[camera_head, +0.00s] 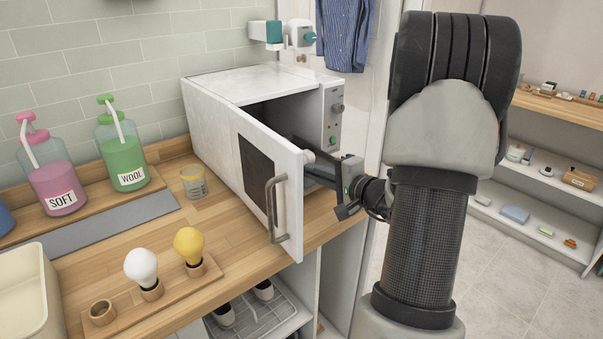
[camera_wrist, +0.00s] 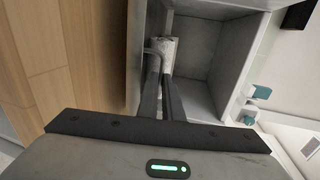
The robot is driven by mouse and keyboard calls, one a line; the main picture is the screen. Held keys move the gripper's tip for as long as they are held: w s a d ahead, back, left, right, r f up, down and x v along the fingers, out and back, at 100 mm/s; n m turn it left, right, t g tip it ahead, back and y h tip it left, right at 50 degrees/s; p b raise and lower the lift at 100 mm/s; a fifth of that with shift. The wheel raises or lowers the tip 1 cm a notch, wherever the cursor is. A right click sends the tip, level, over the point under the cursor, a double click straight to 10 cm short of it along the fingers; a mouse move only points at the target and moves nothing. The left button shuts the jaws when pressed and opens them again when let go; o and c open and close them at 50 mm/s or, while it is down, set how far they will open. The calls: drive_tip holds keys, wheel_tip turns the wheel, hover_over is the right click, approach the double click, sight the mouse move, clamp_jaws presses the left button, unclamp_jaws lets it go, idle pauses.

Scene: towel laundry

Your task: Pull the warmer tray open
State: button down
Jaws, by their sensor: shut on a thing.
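The warmer (camera_head: 225,98) is a white box on the wooden counter, and its hinged door (camera_head: 290,165) with a grey bar handle (camera_head: 272,205) stands open toward the front left. My gripper (camera_head: 318,172) reaches into the opening from the right, past the door's free edge. In the wrist view my gripper (camera_wrist: 164,95) has its dark fingers close together at a grey bent piece, which looks like the tray's handle (camera_wrist: 154,50). A pale mottled piece (camera_wrist: 172,48) shows just beyond the fingertips. The tray itself is mostly hidden by the door and my gripper.
A wooden holder with a white bulb (camera_head: 141,266) and a yellow bulb (camera_head: 189,245) stands on the counter before the door. A glass cup (camera_head: 194,182) and pink and green bottles stand at left. A wire rack (camera_head: 252,308) with shoes is below.

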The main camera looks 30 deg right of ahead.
drive_tip(key=shift+f+b+v, duration=0.1)
drive_tip(key=shift+b+v, duration=0.1)
drive_tip(key=shift+v, duration=0.45)
drive_tip(key=shift+f+b+v, duration=0.15)
drive_tip(key=shift+b+v, duration=0.05)
drive_tip(key=shift+v, duration=0.45)
drive_tip(key=c, duration=2.2)
unclamp_jaws()
drive_tip(key=shift+s, duration=0.1)
drive_tip(key=v, duration=1.7)
drive_tip(key=shift+r+p, duration=0.2)
drive_tip(key=shift+p, duration=0.2)
drive_tip(key=shift+s, duration=0.1)
